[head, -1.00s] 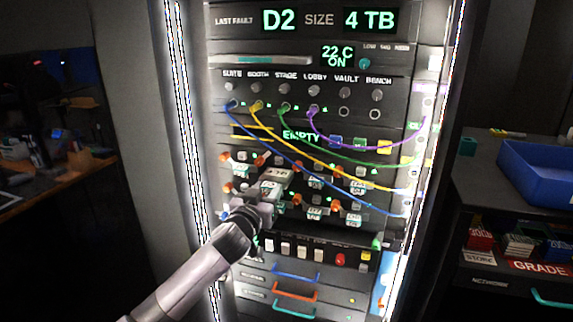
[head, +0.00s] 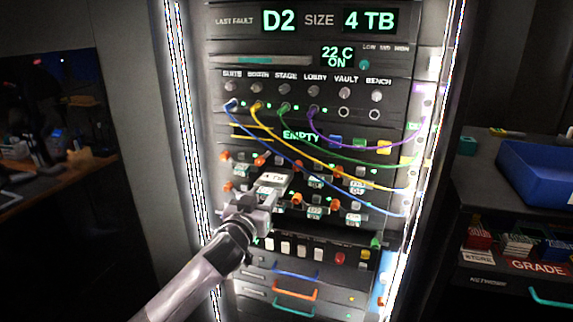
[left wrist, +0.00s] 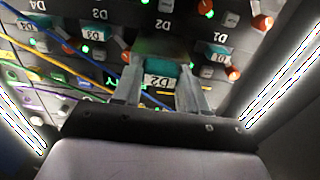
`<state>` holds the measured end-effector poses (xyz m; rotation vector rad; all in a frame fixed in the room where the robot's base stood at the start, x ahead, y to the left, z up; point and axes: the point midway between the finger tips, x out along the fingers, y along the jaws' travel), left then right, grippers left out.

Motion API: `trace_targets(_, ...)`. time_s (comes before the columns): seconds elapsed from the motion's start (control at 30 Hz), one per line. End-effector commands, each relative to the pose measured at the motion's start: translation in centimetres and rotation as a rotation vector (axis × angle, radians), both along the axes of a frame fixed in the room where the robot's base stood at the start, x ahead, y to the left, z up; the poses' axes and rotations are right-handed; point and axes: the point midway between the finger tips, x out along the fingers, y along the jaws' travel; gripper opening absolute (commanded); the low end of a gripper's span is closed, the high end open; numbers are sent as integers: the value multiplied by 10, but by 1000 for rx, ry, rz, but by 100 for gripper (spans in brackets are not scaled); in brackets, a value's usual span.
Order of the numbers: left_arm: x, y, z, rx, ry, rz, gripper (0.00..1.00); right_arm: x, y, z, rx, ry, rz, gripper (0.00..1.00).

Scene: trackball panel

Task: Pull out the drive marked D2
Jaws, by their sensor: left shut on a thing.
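The drive marked D2 (head: 273,179) sticks out from the drive rows of the rack, with a white 4 TB label on its top. My left gripper (head: 257,203) is shut on its front end. In the left wrist view the drive's teal front (left wrist: 160,76), marked D2 upside down, sits between the two fingers (left wrist: 163,90). A matching D2 label shows on the panel behind it. Whether the drive's back end is still inside its bay cannot be told. My right gripper is not in view.
Neighbouring drive D1 (left wrist: 217,54) has an orange knob close by. Blue (head: 300,152), yellow and green cables hang across the drive rows, near the held drive. A dark worktop with a blue bin (head: 535,172) stands at the right.

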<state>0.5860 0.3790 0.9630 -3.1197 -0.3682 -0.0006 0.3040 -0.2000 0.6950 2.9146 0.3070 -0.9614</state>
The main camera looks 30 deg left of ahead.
Motion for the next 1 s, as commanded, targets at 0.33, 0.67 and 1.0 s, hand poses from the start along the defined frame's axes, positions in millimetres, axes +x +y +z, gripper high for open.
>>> trace_targets(0.33, -18, -4, 0, -2, 1, 0, 11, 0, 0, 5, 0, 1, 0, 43)
trace_targets(0.67, -34, -8, 0, -1, 2, 0, 11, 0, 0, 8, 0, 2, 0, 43)
trace_targets(1.0, -50, -12, 0, -1, 0, 0, 11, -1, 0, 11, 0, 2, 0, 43)
